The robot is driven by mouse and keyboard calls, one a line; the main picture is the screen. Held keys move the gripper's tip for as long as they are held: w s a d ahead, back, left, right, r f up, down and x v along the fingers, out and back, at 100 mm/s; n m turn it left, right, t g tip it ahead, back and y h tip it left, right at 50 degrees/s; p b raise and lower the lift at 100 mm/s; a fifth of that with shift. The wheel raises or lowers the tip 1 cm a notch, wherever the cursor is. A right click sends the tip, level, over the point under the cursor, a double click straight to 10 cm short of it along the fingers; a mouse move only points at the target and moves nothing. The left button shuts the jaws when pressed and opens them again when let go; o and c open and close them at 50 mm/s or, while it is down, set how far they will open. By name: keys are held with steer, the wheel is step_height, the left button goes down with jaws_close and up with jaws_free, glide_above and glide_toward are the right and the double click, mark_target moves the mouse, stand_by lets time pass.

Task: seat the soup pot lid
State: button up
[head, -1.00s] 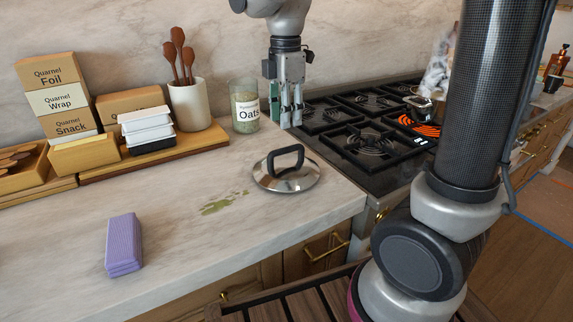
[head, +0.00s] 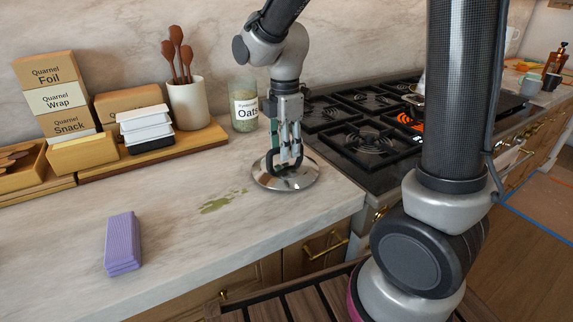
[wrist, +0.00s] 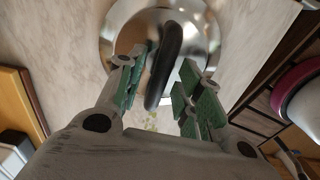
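The soup pot lid (head: 304,178), a silver disc with a black arched handle (head: 271,166), lies on the marble counter near its right end. My gripper (head: 287,160) is down at the handle from above. In the wrist view the lid (wrist: 200,42) lies below and the handle (wrist: 166,60) stands between the two green-padded fingers (wrist: 163,86). The fingers are apart, with a clear gap on the handle's right side, so it is not gripped. The pot (head: 415,98) on the stove is mostly hidden behind my column; only its left edge shows.
A black stove (head: 352,140) with a glowing orange burner (head: 402,121) is to the right. The oats jar (head: 244,106) stands behind my gripper. A green spill (head: 217,203) is left of the lid, and a purple sponge-like block (head: 123,243) is farther left.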

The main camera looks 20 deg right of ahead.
jaws_close()
steer(key=shift+r, duration=0.1)
steer(key=shift+r, duration=2.45)
